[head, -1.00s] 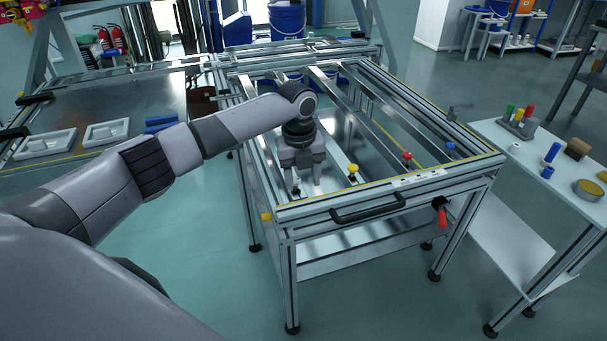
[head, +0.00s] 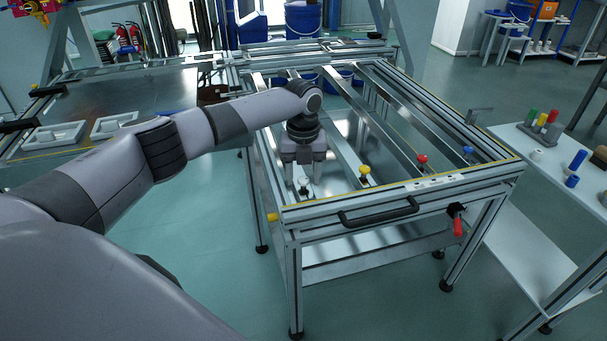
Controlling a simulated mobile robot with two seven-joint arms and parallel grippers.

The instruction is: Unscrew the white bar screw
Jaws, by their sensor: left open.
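The white bar screw (head: 305,187) stands at the front end of the leftmost metal bar (head: 342,150) on the panel fixture, near the front rail. My left gripper (head: 304,178) points down over it, its fingers apart. The screw shows low between the two fingertips; whether either finger touches it I cannot tell. Along the same front side are a yellow screw (head: 365,173), a red screw (head: 422,160) and a blue screw (head: 468,151). My right gripper is not in view.
The fixture's front rail (head: 330,213) carries a black handle (head: 378,212). A white side table (head: 520,270) with coloured pegs stands at the right. A workbench with white trays (head: 55,137) is at the left.

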